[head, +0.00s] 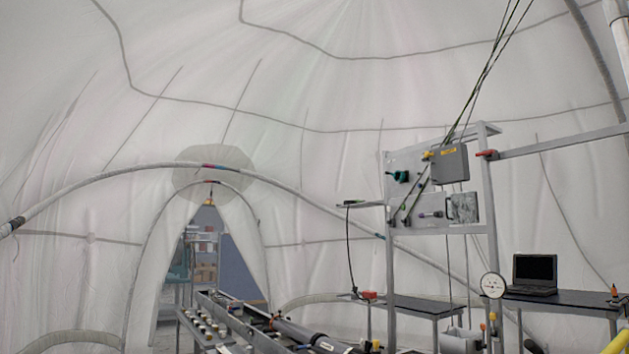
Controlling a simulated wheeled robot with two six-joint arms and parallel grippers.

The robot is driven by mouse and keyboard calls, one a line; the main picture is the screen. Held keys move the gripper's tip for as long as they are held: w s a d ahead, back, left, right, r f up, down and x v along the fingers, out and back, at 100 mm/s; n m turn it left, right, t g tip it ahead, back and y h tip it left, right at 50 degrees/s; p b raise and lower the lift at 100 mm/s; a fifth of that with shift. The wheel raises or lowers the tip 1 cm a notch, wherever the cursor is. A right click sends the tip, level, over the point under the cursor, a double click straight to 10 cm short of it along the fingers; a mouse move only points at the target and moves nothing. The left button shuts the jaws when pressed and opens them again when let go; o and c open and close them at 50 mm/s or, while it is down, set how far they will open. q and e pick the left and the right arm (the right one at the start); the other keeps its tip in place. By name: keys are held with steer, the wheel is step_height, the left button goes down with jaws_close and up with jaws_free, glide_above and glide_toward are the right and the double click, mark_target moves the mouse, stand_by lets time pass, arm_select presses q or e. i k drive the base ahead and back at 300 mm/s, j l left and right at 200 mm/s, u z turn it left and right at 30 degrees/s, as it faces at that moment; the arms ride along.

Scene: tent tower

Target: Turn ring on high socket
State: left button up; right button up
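A metal frame tower (391,285) stands right of centre and carries a grey panel (408,160) high up. On the panel, a dark green fitting (400,176) sits at the upper left, and a grey box (450,164) with a yellow part sits at the upper right. Below are a small fitting with a blue-grey end (437,214) and a square metal plate or box (463,208). I cannot tell which of these is the high socket, and no ring is clearly distinguishable at this size. Neither of my grippers is in view.
A laptop (535,273) and a round white dial (493,285) are at a dark table (570,301) on the right. Cables (482,78) hang to the tower. A low bench with several small round items (207,323) runs towards the tent doorway (212,250).

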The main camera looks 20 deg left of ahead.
mark_target(402, 177)
steer(key=u, duration=0.2)
steer(key=i+j+z, duration=0.15)
steer(key=z, duration=0.2)
steer(key=i+j+z, duration=0.15)
steer(key=z, duration=0.2)
steer(key=i+j+z, duration=0.1)
steer(key=z, duration=0.25)
steer(key=j, duration=0.1)
